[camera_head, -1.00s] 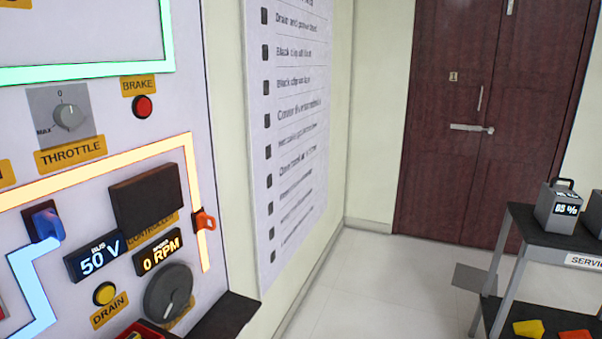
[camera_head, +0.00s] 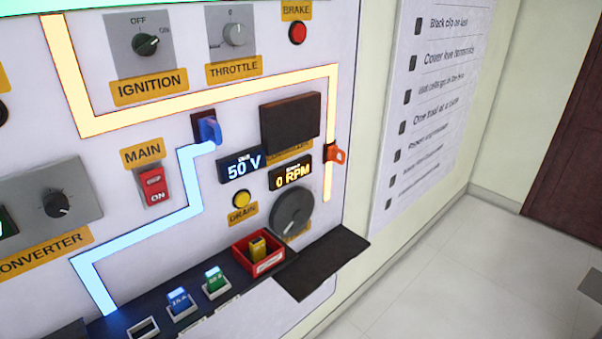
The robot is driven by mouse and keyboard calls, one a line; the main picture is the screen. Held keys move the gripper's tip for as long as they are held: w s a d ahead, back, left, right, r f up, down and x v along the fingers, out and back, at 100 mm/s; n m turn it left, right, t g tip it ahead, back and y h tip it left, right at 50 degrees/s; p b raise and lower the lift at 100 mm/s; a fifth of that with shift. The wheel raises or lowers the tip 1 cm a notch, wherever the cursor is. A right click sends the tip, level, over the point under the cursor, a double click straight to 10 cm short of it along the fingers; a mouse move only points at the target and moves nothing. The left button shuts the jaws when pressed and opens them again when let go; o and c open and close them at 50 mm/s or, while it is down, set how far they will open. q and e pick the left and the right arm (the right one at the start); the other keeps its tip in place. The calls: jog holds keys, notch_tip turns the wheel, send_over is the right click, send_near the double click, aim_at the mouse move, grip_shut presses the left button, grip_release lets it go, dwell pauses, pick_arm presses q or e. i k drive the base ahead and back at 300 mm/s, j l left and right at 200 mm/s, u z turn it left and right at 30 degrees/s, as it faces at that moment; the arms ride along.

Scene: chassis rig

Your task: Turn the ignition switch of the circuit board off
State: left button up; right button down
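The ignition switch (camera_head: 146,44) is a dark green-black rotary knob on a grey plate near the top of the white circuit board (camera_head: 225,110). OFF is printed at its upper left and ON at its right. The knob's pointer seems to face right, toward ON. A yellow IGNITION label (camera_head: 149,86) sits below it. Neither of my grippers is in view.
Beside it are the throttle knob (camera_head: 235,35), red brake button (camera_head: 297,33), red main switch (camera_head: 153,187) showing ON, and blue lever (camera_head: 209,130). Displays read 50 V (camera_head: 241,166) and 0 RPM (camera_head: 290,174). A dark shelf (camera_head: 322,263) juts out below.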

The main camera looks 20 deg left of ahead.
aim_at(143, 44)
jog(key=u, duration=1.75)
